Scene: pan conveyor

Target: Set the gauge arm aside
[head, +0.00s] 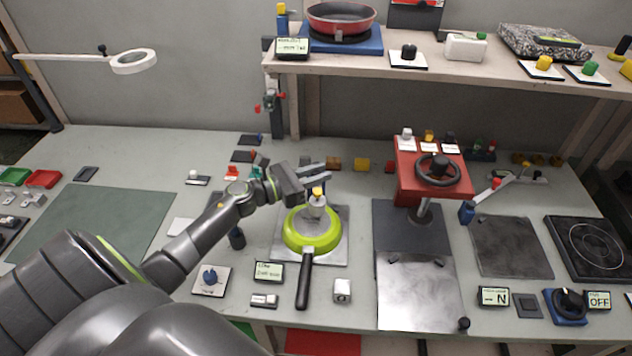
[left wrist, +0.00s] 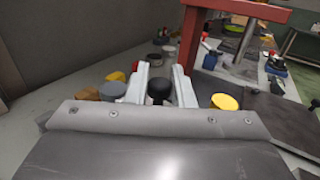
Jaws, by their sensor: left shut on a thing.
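My left gripper (head: 316,172) reaches in over the back edge of a lime-green pan (head: 291,239). In the left wrist view its two fingers (left wrist: 158,88) are shut on a round black knob (left wrist: 158,92). I cannot make out in the head view what the knob is joined to, so I cannot tell for sure that it is the gauge arm's. A pale upright piece with a yellow top (head: 317,203) stands at the pan, just in front of the fingers. Its yellow top seems to show right of the fingers in the left wrist view (left wrist: 224,101). My right gripper is not in view.
A red stand with a black handwheel (head: 437,170) rises to the right. Small yellow (head: 361,165) and brown blocks lie behind the gripper. A shelf (head: 470,75) hangs over the back. The green mat (head: 100,225) at left is bare.

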